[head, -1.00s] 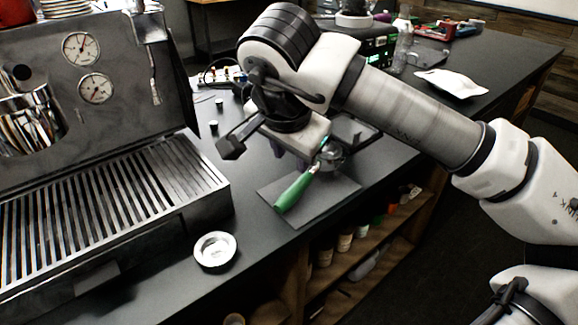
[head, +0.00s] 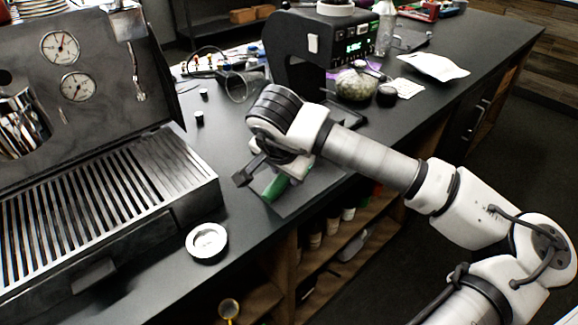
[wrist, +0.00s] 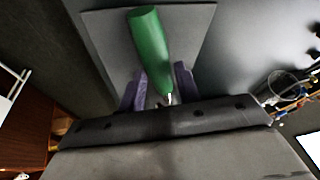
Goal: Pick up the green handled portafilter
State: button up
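The green handled portafilter lies on a dark grey mat (head: 318,190) at the counter's front edge. In the head view, only part of its green handle (head: 275,187) shows below my gripper. In the wrist view, the handle (wrist: 150,45) runs up the picture, with a bit of metal at its lower end; the rest is hidden behind my gripper body. My gripper (wrist: 160,78) is low over the portafilter. Its two purple fingers are apart, one on each side of the handle. Whether they touch it is hard to tell.
An espresso machine (head: 100,130) with a slatted drip tray stands at the left. A small round metal dish (head: 207,241) sits near the front edge. A black grinder-like device (head: 345,45) and a jar (head: 357,85) stand behind my arm. Open shelves lie below the counter.

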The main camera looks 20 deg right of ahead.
jog(key=shift+w+d+f, duration=0.1)
jog(key=shift+w+f, duration=0.1)
jog(key=shift+f, duration=0.35)
grip_shut()
jog(key=shift+r, duration=0.15)
notch_tip(320, 180, up, 20)
jog(key=b, duration=0.2)
jog(key=shift+c, duration=1.3)
grip_release()
grip_shut()
jog(key=shift+f, duration=0.2)
